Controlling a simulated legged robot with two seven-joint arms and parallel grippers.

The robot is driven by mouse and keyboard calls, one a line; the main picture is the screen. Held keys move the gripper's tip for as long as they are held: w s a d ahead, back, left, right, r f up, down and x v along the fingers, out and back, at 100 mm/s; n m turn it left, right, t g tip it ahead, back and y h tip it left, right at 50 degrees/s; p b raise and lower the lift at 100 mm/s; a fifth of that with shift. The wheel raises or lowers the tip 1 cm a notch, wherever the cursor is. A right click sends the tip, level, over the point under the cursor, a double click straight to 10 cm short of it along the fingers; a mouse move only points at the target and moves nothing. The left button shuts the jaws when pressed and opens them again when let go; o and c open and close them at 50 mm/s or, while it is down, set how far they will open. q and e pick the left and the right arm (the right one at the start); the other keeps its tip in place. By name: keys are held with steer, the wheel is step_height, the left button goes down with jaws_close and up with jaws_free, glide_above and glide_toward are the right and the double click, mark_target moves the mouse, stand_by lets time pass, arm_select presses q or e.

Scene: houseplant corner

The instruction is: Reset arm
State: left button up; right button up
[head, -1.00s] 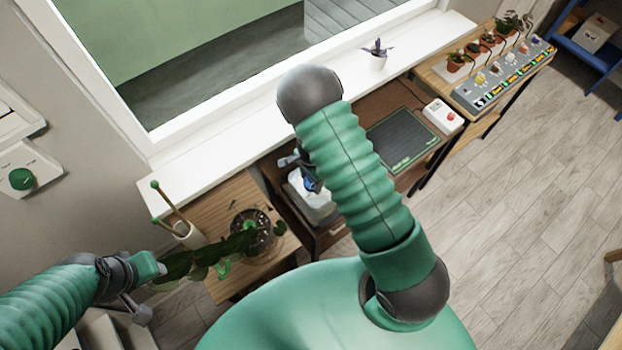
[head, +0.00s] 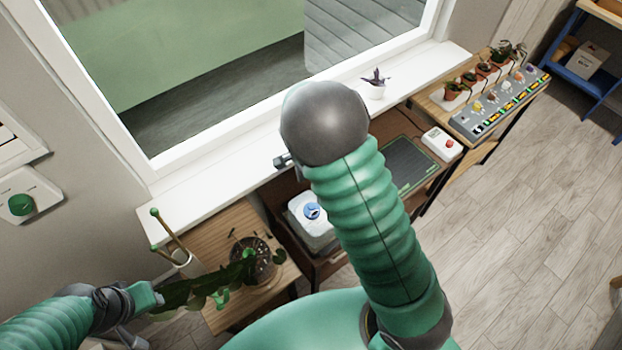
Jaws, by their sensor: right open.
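My right arm rises through the middle of the head view, with its dark round joint in front of the windowsill (head: 215,172). My right gripper (head: 283,161) shows only as a small grey piece left of that joint, by the sill's front edge; the rest is hidden behind my arm. It is open, and I see nothing held in it. My left arm comes in at the lower left, beside the leaves of a trailing plant (head: 205,290).
A clear container with a blue cap (head: 312,211) stands on a low brown cabinet. A dark mat (head: 410,165) and a white box with a red button (head: 441,143) lie right of my arm. A small purple plant (head: 376,82) stands on the sill.

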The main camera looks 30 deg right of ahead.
steer(key=shift+r, duration=1.65)
